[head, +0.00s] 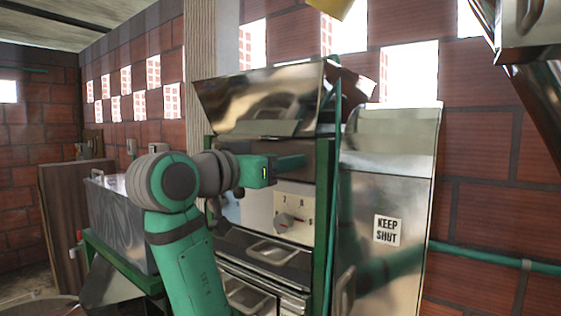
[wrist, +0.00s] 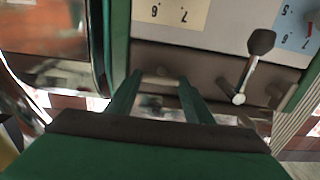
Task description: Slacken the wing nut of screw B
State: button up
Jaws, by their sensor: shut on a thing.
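My gripper (head: 303,160) reaches right to the dark band of the steel and green machine, above its number plates. In the wrist view my gripper (wrist: 160,76) has its two green fingers a little apart, tips at the dark bar (wrist: 205,65). It is shut on a small piece between the tips, which I take to be the wing nut (wrist: 160,71); it is blurred and mostly hidden. I cannot read a letter B beside it. The head view does not show the nut.
A dark-knobbed lever (wrist: 261,44) stands close right of the fingers in the wrist view. A cream number plate (head: 293,212) sits below my gripper. A green post (head: 324,230) and a steel cabinet marked KEEP SHUT (head: 388,229) stand to the right.

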jog(key=o, duration=1.1)
jog(key=shift+c, duration=0.2)
jog(key=shift+s+a, duration=0.1)
jog(key=v, duration=1.1)
